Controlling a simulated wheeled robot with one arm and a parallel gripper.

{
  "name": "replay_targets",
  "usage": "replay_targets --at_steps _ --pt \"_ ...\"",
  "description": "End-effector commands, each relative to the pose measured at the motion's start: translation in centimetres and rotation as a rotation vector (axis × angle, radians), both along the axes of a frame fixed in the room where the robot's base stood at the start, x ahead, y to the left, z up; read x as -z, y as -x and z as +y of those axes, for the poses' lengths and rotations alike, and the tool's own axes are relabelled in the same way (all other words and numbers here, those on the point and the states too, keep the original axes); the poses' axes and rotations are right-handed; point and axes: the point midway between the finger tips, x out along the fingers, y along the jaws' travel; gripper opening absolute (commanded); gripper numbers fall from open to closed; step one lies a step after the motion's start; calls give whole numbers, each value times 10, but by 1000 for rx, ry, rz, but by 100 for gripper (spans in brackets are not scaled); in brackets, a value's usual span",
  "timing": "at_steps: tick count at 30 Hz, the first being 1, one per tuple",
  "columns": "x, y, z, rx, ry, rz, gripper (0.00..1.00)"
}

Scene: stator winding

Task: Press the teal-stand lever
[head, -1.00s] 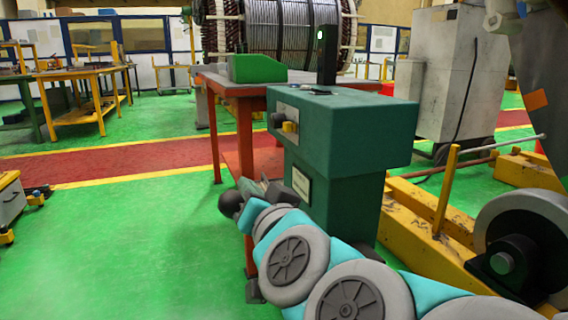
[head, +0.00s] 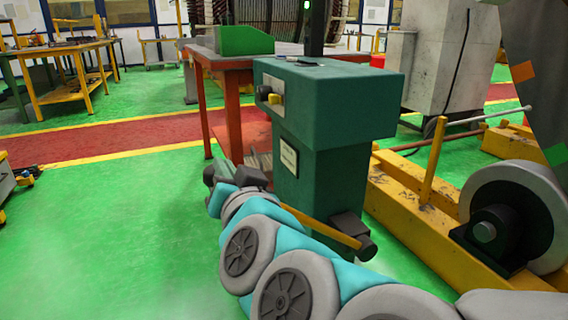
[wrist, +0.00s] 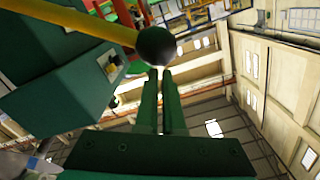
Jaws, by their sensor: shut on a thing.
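The teal stand (head: 325,105) is a boxy pedestal in the middle of the head view. It also fills the left of the wrist view (wrist: 65,85). Its lever (head: 334,234) is a yellow bar slanting up to the left from a dark pivot low on the stand; my arm hides part of it. In the wrist view the yellow bar (wrist: 85,20) ends in a black ball knob (wrist: 157,44). My gripper (wrist: 158,72) has its dark green fingers drawn close, with their tips at the knob. The exact grip is hard to see.
A red-legged table (head: 210,60) with a green block (head: 245,40) stands behind the stand. A yellow frame (head: 410,215) with a large roller (head: 515,205) is close on the right. Green floor (head: 110,240) is open to the left.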

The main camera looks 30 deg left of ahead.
Motion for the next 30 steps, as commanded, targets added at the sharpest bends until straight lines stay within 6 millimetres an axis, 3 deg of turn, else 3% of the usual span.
replay_targets --at_steps 1,2,11,30 --pt "27 8 6 -29 47 34 0" --pt "25 7 5 -29 46 34 0" --pt "-30 -18 -16 -5 10 10 0" --pt "-40 34 -87 1 -3 -4 0"
